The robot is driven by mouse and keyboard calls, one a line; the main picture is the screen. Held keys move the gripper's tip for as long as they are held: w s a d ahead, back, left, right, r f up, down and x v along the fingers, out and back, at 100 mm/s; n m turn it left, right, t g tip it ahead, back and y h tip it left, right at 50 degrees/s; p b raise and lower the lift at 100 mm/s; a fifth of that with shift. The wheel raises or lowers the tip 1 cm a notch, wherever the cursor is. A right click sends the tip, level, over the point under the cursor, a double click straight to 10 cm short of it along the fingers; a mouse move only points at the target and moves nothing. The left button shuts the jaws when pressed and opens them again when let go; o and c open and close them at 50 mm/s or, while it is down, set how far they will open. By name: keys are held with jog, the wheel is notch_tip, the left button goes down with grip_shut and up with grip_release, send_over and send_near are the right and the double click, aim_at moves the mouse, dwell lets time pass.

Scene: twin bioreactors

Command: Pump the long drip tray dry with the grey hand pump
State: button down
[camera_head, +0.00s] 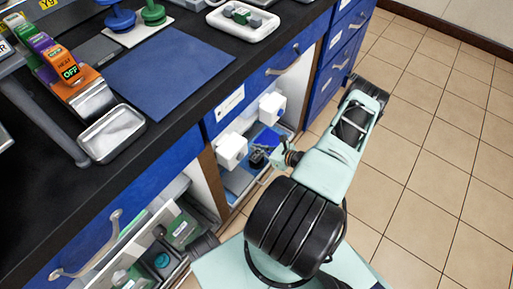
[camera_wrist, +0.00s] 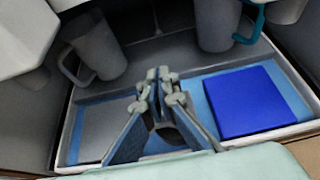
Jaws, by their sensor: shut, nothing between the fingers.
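My gripper (camera_wrist: 159,76) is shut and empty in the wrist view, its fingers pointing into an open cupboard. In the head view my gripper (camera_head: 259,157) reaches into that cupboard under the bench. A white-rimmed tray (camera_wrist: 68,140) with a light blue floor lies below and around the fingers; I cannot tell whether it is the long drip tray. A blue block (camera_wrist: 247,100) lies in it on the right and a flat grey plate (camera_wrist: 106,126) on the left. I cannot make out the grey hand pump for certain, nor any liquid.
A grey jug (camera_wrist: 95,46) stands at the back left and another with a teal handle (camera_wrist: 217,25) at the back right. White boxy shapes (camera_head: 232,150) flank the opening. A small metal tray (camera_head: 112,133) and blue mat (camera_head: 170,72) lie on the bench. The tiled floor is clear.

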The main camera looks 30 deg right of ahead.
aim_at(255, 153)
jog(key=shift+f+b, duration=0.95)
jog(key=shift+f, duration=1.5)
jog(key=shift+r+p, duration=1.25)
jog(key=shift+r, duration=0.45)
jog(key=shift+f, duration=0.1)
jog(key=shift+f+b, duration=1.3)
jog(key=shift+f, duration=0.3)
jog(key=shift+r+p, duration=1.25)
jog(key=shift+r, duration=0.4)
jog(key=shift+f, duration=0.1)
